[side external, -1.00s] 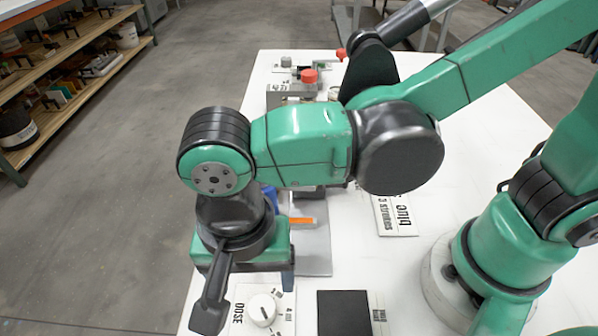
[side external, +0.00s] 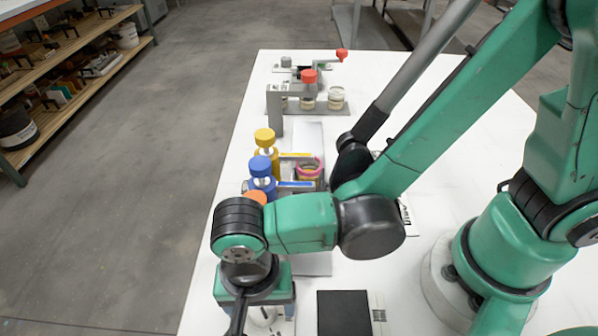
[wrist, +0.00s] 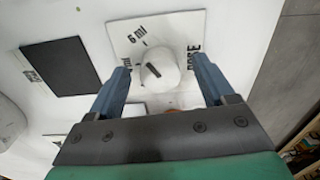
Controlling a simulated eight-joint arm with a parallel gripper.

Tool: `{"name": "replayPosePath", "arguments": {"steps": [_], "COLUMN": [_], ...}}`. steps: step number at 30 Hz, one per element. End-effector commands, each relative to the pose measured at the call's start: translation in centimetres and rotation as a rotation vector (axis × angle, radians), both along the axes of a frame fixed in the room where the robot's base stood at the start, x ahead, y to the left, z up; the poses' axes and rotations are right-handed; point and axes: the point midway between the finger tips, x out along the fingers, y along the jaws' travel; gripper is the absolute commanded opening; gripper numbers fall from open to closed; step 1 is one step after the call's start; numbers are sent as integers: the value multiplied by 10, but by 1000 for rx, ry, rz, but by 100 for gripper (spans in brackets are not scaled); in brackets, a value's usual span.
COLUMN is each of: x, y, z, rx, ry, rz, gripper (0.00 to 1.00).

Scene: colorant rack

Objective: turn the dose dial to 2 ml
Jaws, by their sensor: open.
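The dose dial (wrist: 162,72) is a round white knob with a dark pointer line, on a white plate (wrist: 180,28) marked DOSE. In the wrist view the pointer slants to the upper left; "6 ml" shows above left of the knob, with another label partly hidden by the left finger. I cannot tell exactly which mark it points to. My gripper (wrist: 161,68) is open, its blue-grey fingers on either side of the dial, with gaps showing. In the side view my gripper and wrist cover most of the dial; part of its plate (side external: 287,326) shows.
A black square pad (side external: 343,312) lies beside the dial plate. Farther back are blue-capped (side external: 260,166) and yellow-capped (side external: 265,137) dispensers, a pink-rimmed can (side external: 309,169) and a grey stand with a red knob (side external: 309,76). The table's left edge is close to the dial.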

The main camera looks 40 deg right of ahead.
Motion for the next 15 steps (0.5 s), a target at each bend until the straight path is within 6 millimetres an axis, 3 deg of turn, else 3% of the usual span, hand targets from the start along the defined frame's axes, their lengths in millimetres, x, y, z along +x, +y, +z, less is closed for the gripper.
{"name": "replayPosePath", "arguments": {"steps": [2, 3, 10, 11, 15], "x": [0, 0, 0, 0, 0], "y": [0, 0, 0, 0, 0], "z": [0, 0, 0, 0, 0], "rx": [0, 0, 0, 0, 0], "ry": [0, 0, 0, 0, 0], "rz": [0, 0, 0, 0, 3], "gripper": [76, 70, 4, 0, 0]}}
